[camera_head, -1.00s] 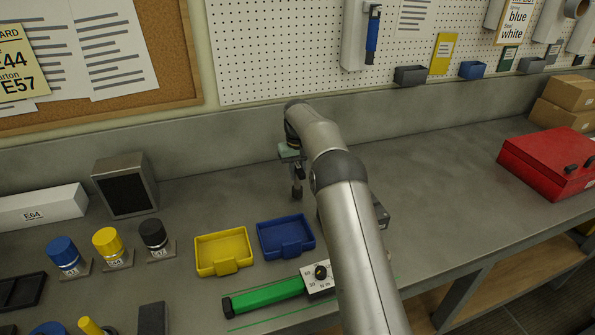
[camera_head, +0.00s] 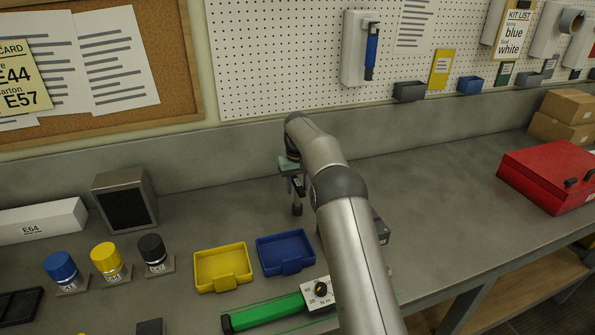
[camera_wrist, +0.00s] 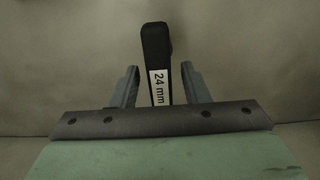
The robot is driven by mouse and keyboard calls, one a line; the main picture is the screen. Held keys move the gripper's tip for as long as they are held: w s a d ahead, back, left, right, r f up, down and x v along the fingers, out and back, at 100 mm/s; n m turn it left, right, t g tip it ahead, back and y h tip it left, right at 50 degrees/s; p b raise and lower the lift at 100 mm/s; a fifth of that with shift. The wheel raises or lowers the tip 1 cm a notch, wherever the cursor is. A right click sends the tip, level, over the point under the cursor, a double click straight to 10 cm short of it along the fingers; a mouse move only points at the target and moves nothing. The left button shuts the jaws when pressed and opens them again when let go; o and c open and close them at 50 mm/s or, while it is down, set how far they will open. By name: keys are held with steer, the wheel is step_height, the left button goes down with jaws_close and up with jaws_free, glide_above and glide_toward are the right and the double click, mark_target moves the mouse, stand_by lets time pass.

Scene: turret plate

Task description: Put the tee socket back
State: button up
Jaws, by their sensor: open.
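In the wrist view, a black bar-shaped piece labelled "24 mm" (camera_wrist: 156,50), likely the tee socket, stands between the two fingers of my gripper (camera_wrist: 162,75). The fingers are apart, with a gap visible on each side of the bar. In the head view, my gripper (camera_head: 297,188) points down over the bench behind the blue tray. A small dark upright piece (camera_head: 297,209) shows just below the fingers. My forearm hides part of the bench to the right, and I cannot tell what the piece stands in.
A blue tray (camera_head: 285,267) and a yellow tray (camera_head: 222,283) lie in front of my gripper. A green-handled tool with a dial (camera_head: 265,313) lies nearer. A dark block (camera_head: 381,230) is partly behind my arm. A red case (camera_head: 545,182) is at right; the bench before it is clear.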

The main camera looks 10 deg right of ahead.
step_height(320, 180, up, 10)
steer(key=shift+f, duration=0.1)
steer(key=s+r, duration=0.6)
steer(key=s, duration=0.4)
steer(key=s+r, duration=0.5)
steer(key=s, duration=0.5)
steer(key=s+f, duration=0.3)
steer(key=s, duration=0.6)
steer(key=s+f+m+t, duration=0.1)
steer(key=s+f, duration=0.3)
steer(key=s, duration=0.6)
steer(key=s+f, duration=0.3)
steer(key=s, duration=0.6)
steer(key=shift+s+f+m, duration=0.15)
steer(key=shift+s+m, duration=0.25)
